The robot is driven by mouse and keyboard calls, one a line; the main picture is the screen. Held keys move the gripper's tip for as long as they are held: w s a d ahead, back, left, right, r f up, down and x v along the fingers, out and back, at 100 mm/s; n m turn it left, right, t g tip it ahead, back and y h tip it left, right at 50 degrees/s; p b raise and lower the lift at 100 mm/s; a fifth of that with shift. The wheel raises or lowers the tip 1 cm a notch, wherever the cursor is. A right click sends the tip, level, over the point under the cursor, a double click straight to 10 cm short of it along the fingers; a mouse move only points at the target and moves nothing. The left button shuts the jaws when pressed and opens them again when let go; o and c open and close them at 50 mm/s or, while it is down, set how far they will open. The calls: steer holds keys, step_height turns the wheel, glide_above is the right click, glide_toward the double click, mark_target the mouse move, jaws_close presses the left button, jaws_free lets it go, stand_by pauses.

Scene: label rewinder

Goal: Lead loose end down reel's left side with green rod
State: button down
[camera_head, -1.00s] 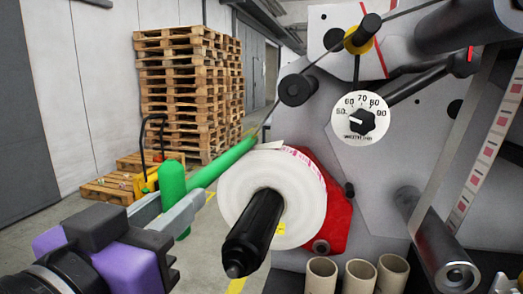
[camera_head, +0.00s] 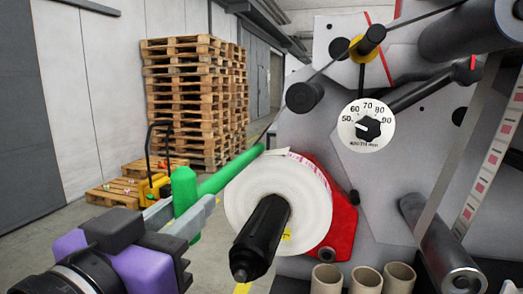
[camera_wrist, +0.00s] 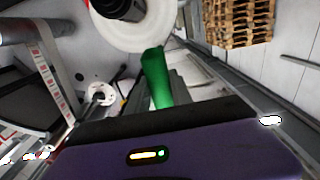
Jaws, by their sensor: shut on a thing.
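The white label reel (camera_head: 250,205) sits on a black spindle at the machine's front; it also shows at the top of the wrist view (camera_wrist: 155,37). A short loose end (camera_head: 276,152) sticks out at the reel's upper left. My gripper (camera_head: 203,213) is shut on the green rod (camera_head: 225,177), holding it by its thick upright green handle. The rod slants up to the right, its tip beside the loose end at the reel's upper left. Whether the tip touches the loose end cannot be told. In the wrist view the rod (camera_wrist: 155,75) points towards the reel.
A red bracket (camera_head: 343,215) is behind the reel's right side. Rollers and a dial (camera_head: 366,125) are above and right. Several cardboard cores (camera_head: 362,278) stand below right.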

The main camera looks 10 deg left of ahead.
steer(key=shift+r, duration=0.2)
steer(key=shift+a+r+p, duration=0.2)
steer(key=shift+r+p, duration=0.15)
steer(key=shift+r, duration=0.15)
steer(key=shift+a+r+p, duration=0.2)
steer(key=shift+r+p, duration=0.15)
steer(key=shift+r, duration=0.1)
steer(key=s+a+p, duration=0.1)
steer(key=s+a, duration=0.1)
steer(key=s, duration=2.6)
steer(key=shift+s+a, duration=0.3)
steer(key=shift+s, duration=0.1)
